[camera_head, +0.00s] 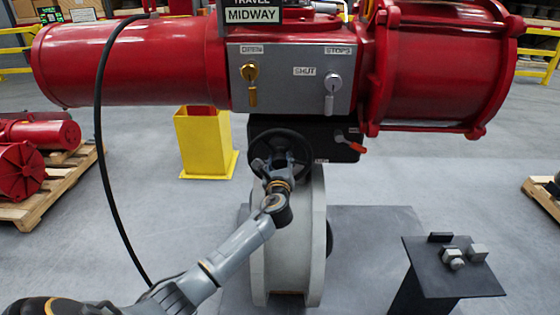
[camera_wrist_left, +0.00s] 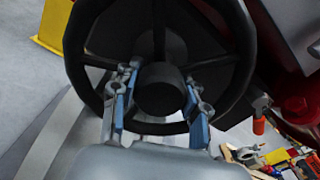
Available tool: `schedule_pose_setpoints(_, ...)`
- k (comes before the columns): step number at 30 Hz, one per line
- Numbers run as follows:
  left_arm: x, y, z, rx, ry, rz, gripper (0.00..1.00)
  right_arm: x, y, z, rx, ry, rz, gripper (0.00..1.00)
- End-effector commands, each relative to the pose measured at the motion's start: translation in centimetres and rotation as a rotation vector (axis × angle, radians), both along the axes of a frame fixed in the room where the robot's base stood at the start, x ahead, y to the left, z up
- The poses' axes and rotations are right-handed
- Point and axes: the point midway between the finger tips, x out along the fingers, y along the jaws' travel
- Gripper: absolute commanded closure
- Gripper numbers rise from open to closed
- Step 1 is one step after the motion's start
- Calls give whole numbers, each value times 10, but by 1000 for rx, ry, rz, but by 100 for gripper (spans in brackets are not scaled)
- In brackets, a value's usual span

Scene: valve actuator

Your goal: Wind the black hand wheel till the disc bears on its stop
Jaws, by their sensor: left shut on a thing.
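The black hand wheel (camera_head: 300,143) is on the black gearbox (camera_head: 335,148) beneath the red actuator. In the left wrist view the wheel's rim (camera_wrist_left: 78,50) and its round hub (camera_wrist_left: 160,90) fill the upper middle. My left gripper (camera_head: 277,163) reaches up to the wheel from below. In the left wrist view its blue-padded fingers (camera_wrist_left: 160,98) lie on both sides of the hub, among the spokes, shut on the wheel. The travel sign (camera_head: 252,15) reads MIDWAY. The grey valve body (camera_head: 312,240) stands below; I cannot make out the disc. My right gripper is out of view.
The stops panel (camera_head: 292,78) above has a yellow key at left and a silver one at right. A red-handled lever (camera_head: 355,146) is right of the wheel. A dark stand (camera_head: 455,275) with metal nuts is at lower right. A black cable (camera_head: 102,130) hangs at left.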

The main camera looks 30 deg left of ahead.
Motion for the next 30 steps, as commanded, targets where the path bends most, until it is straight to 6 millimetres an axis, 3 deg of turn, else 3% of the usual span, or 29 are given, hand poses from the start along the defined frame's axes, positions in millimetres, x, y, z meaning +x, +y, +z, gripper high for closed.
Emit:
schedule_pose_setpoints(11, 0, -1, -4, -183, -110, -1, 100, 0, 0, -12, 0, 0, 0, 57)
schedule_pose_setpoints(30, 0, -1, -5, -701, -425, 1, 100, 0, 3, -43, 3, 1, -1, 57)
